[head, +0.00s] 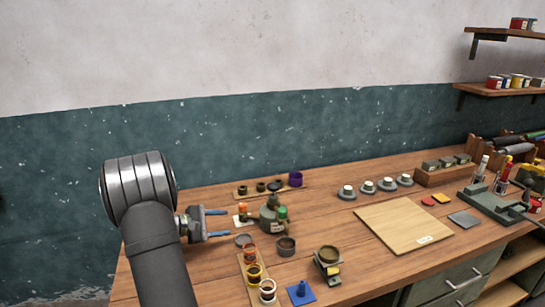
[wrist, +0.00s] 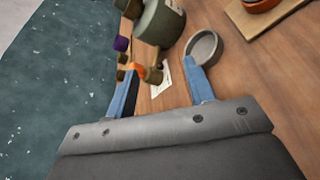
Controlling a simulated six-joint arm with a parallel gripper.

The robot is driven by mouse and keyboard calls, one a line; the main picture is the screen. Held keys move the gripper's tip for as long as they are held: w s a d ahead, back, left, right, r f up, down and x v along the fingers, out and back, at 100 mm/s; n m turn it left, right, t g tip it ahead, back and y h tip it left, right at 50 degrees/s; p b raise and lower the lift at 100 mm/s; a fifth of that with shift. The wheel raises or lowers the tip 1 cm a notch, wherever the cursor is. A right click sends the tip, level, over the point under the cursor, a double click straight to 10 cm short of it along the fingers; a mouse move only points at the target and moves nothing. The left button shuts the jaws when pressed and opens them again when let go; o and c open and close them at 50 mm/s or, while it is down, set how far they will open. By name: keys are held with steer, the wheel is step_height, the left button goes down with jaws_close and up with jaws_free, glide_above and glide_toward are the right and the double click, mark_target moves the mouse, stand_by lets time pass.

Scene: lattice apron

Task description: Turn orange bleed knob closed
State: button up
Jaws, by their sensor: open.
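The orange bleed knob (head: 243,208) stands at the left side of a squat olive-grey vessel (head: 268,222), above a white card. A green knob (head: 282,212) is on the vessel's right side. My gripper (head: 227,223) is open and empty, its two blue fingers pointing right toward the vessel. In the wrist view, the orange knob (wrist: 137,68) shows just beyond the left fingertip, beside a brass-coloured piece. The vessel (wrist: 158,22) is farther ahead. I cannot tell whether the finger touches the knob, and the knob's turn position is unclear.
A grey dish (wrist: 204,47) lies beyond the right fingertip. Small dark pots and a purple one (head: 295,179) stand on a strip behind the vessel. A board with open colour pots (head: 254,273) is in front. A pale wooden board (head: 400,230) lies right.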

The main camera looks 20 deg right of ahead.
steer(key=m, duration=0.1)
steer(key=d+r+m+g+y, duration=0.1)
steer(key=m, duration=0.1)
steer(key=d+m+y, duration=0.1)
steer(key=m, duration=0.1)
steer(key=shift+s+d+r+g, duration=0.15)
steer(key=shift+s+g, duration=0.1)
steer(key=shift+g, duration=0.15)
steer(key=w+d+r+m+t+y, duration=0.15)
steer(key=r+m+y, duration=0.35)
steer(key=r+m, duration=0.5)
steer(key=w+d+r+m+t+y, duration=0.15)
steer(key=r+m+y, duration=0.4)
steer(key=m, duration=0.95)
steer(key=n+g+h, duration=0.2)
steer(key=n, duration=0.4)
glide_toward(276, 183)
steer(key=x, duration=0.6)
steer(key=shift+w+d+f, duration=0.15)
steer(key=shift+f, duration=0.05)
step_height(276, 183, up, 7)
